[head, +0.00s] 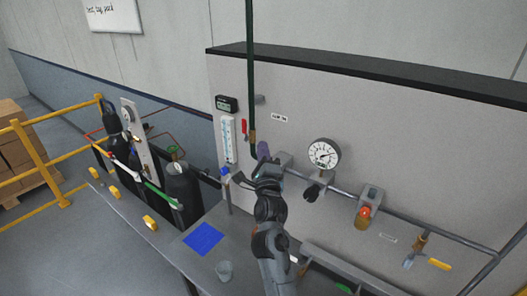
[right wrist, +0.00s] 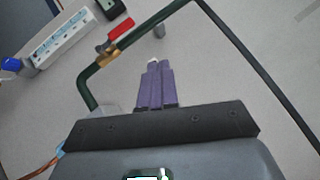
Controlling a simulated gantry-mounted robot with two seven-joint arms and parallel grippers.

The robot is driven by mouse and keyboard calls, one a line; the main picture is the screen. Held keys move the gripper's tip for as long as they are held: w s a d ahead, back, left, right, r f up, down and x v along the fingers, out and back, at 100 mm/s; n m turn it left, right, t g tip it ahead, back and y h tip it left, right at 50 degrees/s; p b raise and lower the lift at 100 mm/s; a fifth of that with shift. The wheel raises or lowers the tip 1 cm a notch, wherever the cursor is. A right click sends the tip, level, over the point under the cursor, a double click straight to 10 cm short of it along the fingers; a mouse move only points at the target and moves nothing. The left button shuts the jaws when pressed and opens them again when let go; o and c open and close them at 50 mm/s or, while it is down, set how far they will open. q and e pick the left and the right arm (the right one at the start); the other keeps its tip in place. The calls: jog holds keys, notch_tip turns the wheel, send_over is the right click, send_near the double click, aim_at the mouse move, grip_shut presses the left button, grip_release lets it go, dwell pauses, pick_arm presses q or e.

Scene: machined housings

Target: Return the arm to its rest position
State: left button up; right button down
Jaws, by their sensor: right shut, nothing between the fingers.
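My right arm rises from the bottom of the head view toward the grey wall panel (head: 290,175). My right gripper (head: 263,151) is at its far end, near the dark green pipe. In the right wrist view its purple fingers (right wrist: 155,86) are shut together with nothing between them. They point toward the panel, below a brass valve with a red handle (right wrist: 120,28); the handle also shows in the head view (head: 244,127). I cannot tell how far the fingertips are from the panel. My left gripper is not in view.
A round gauge (head: 324,154) and an orange-bowled fitting (head: 363,217) sit on the pipework right of my arm. Dark cylinders (head: 183,192) stand left.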

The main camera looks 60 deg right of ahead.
jog(key=s+a+f+n+g+y+p, duration=0.1)
jog(key=s+a+f+n+y+p, duration=0.3)
jog(key=a+f+n+y, duration=0.6)
jog(key=s+a+f+n+g+y+p, duration=0.1)
jog(key=s+a+f+n+y+p, duration=0.35)
jog(key=a+f+n, duration=0.85)
jog(key=s+a+f+n+g+y+b, duration=0.1)
jog(key=s+a+f+n+g+y, duration=0.1)
jog(key=s+a+n+g, duration=0.6)
jog(key=s+a+f+n, duration=0.1)
jog(key=s+a+n, duration=0.2)
jog(key=s, duration=0.4)
jog(key=shift+s+y, duration=0.2)
jog(key=shift+y, duration=0.15)
